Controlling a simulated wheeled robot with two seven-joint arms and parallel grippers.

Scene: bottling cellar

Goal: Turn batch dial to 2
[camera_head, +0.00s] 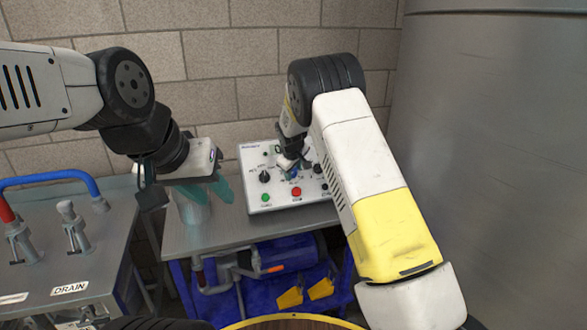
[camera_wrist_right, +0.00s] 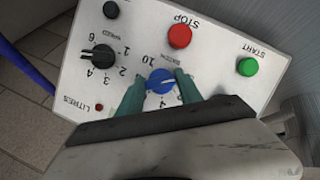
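The control box (camera_head: 262,193) stands on a metal table against the wall. Its blue batch dial (camera_wrist_right: 160,80) has a white pointer line, which slants toward the right finger in the right wrist view. Printed numbers around it are partly covered by the fingers. My right gripper (camera_wrist_right: 160,84) has its teal fingers on both sides of the blue dial, apparently touching it. In the head view my right gripper (camera_head: 291,168) hides part of the panel. My left gripper (camera_head: 208,190) points down left of the box, its teal fingers apart and nothing seen between them.
A pale cylindrical container (camera_head: 193,210) stands just below my left gripper. A black speed knob (camera_wrist_right: 98,57), red stop button (camera_wrist_right: 180,36) and green start button (camera_wrist_right: 247,67) surround the dial. A drain bench (camera_head: 70,270) is at left, a large steel tank (camera_head: 490,150) at right.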

